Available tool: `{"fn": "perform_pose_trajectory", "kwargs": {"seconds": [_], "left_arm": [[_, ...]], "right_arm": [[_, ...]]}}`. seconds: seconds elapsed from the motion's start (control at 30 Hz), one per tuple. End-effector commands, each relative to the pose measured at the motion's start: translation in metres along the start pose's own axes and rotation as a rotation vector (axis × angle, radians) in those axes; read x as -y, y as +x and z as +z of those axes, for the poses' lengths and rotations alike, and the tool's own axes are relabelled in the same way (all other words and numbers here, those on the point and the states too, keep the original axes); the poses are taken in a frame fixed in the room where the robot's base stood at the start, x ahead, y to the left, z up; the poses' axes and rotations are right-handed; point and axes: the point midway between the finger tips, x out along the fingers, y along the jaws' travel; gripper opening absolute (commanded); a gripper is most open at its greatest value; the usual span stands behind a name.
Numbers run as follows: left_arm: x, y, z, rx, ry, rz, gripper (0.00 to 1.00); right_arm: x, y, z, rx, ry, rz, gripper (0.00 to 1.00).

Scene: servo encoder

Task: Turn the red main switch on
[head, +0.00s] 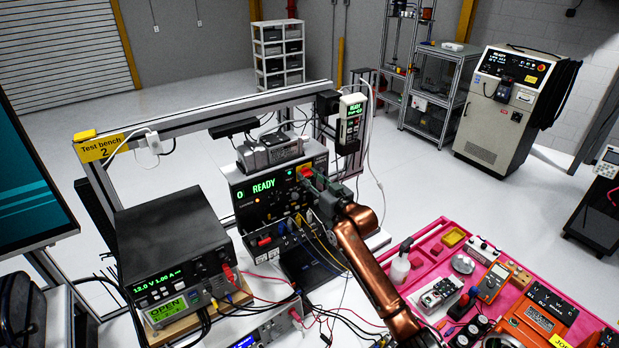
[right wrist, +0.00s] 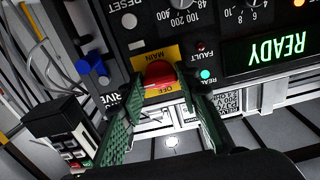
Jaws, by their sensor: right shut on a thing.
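The red main switch (right wrist: 160,72) sits on a yellow plate marked MAIN and OFF, on the front of the black drive unit (head: 241,195). In the head view the red switch (head: 306,172) is partly hidden by my right gripper (head: 310,180). In the right wrist view, the green-padded fingers of my right gripper (right wrist: 161,82) close on the switch from both sides. The picture is rotated there, and the lower part of the switch is beside the OFF marking. The unit's display (right wrist: 278,52) reads READY and a green lamp is lit. My left gripper is not seen.
Cables and plugs crowd the drive unit's lower front. A power supply (head: 174,250) stands to its left. A pink tray (head: 427,243) with tools and parts is at the right.

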Motion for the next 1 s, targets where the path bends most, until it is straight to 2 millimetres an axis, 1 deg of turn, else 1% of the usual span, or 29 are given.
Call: {"fn": "perform_pose_trajectory", "kwargs": {"seconds": [0.03, 0.2, 0.23, 0.47, 0.77, 0.87, 1.0], "left_arm": [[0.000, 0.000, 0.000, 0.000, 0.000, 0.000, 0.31], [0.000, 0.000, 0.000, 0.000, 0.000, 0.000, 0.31], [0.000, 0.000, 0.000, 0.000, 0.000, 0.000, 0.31], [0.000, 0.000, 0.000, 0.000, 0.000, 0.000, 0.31], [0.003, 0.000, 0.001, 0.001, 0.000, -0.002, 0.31], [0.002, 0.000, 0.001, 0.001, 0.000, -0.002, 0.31], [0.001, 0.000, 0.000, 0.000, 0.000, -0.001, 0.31]], "right_arm": [[0.000, 0.000, 0.003, 0.005, 0.004, 0.000, 0.06], [0.000, 0.000, 0.003, 0.005, 0.003, 0.000, 0.06], [0.000, 0.000, 0.003, 0.005, 0.003, 0.000, 0.31], [0.000, 0.000, 0.002, 0.003, 0.001, -0.001, 0.47], [0.000, -0.001, 0.001, 0.001, 0.000, -0.001, 0.48], [0.000, -0.006, 0.001, 0.000, -0.001, -0.001, 0.48], [0.000, -0.025, 0.001, 0.000, 0.000, 0.000, 0.48]]}}
